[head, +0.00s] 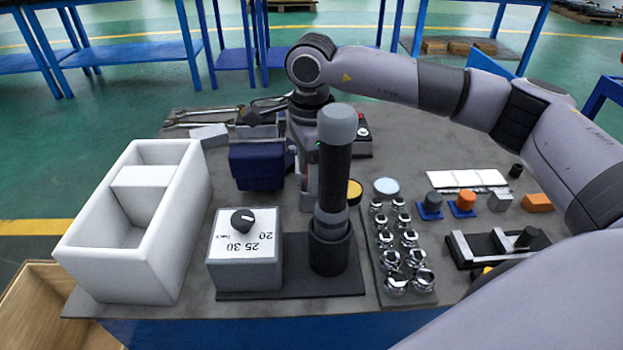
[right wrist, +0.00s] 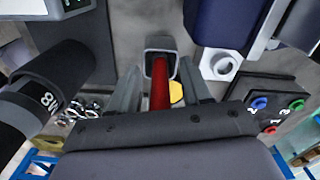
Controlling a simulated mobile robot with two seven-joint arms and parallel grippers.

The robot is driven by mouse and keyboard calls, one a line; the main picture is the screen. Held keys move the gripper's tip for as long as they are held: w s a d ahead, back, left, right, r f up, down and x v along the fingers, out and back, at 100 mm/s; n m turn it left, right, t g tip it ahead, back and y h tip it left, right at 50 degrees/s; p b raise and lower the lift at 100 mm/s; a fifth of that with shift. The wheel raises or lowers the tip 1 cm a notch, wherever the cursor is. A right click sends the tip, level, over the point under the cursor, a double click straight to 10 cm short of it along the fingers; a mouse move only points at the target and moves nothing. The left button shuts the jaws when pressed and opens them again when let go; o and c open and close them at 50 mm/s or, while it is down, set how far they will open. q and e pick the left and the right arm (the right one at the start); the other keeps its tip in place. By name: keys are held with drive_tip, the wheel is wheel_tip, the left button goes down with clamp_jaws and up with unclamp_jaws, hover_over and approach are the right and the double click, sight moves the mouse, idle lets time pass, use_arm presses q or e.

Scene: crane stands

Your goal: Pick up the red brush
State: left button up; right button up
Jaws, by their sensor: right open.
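The red brush (right wrist: 160,88) shows in the right wrist view as a red handle, with its far end in a dark, square-mouthed holder (right wrist: 160,43). My right gripper (right wrist: 160,70) is open, with one grey finger on each side of the red handle. Gaps show between the handle and both fingers. In the head view my right gripper (head: 307,180) points down behind the tall black cylinder, which partly covers it. My left gripper is not in view.
The tall black cylinder (head: 333,180) with a grey cap stands close in front of my right gripper. A dark blue block (head: 256,165) is just left of it. A white dial box (head: 245,250), a white bin (head: 130,270) and a rack of shiny parts (head: 408,290) crowd the grey table.

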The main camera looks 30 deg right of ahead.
clamp_jaws()
drive_tip(key=shift+r, duration=0.1)
drive_tip(key=shift+r, duration=0.5)
wheel_tip(320, 180, up, 19)
drive_tip(key=p, duration=0.3)
